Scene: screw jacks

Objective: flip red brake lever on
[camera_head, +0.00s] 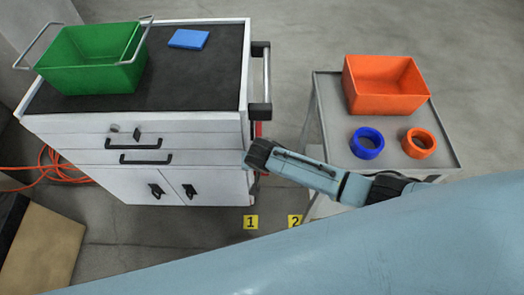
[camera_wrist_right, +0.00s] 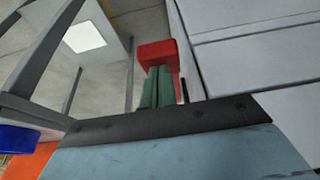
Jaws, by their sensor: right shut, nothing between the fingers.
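The red brake lever (camera_wrist_right: 157,52) shows in the right wrist view as a red block with a red strip beside the white cabinet side. In the head view only a thin red piece of it (camera_head: 258,129) shows at the cabinet's right side; my arm and the handle hide the rest. My right gripper's green fingers (camera_wrist_right: 157,72) are shut and empty, with their tips at the underside of the red block in the picture. I cannot tell whether they touch it. My left gripper is not in view.
The white tool cabinet (camera_head: 185,125) carries a green bin (camera_head: 92,75) and a blue box (camera_head: 189,39). Right of it, a grey cart (camera_head: 330,95) holds an orange bin (camera_head: 385,97), a blue ring (camera_head: 366,154) and an orange ring (camera_head: 408,150). A narrow gap separates cabinet and cart.

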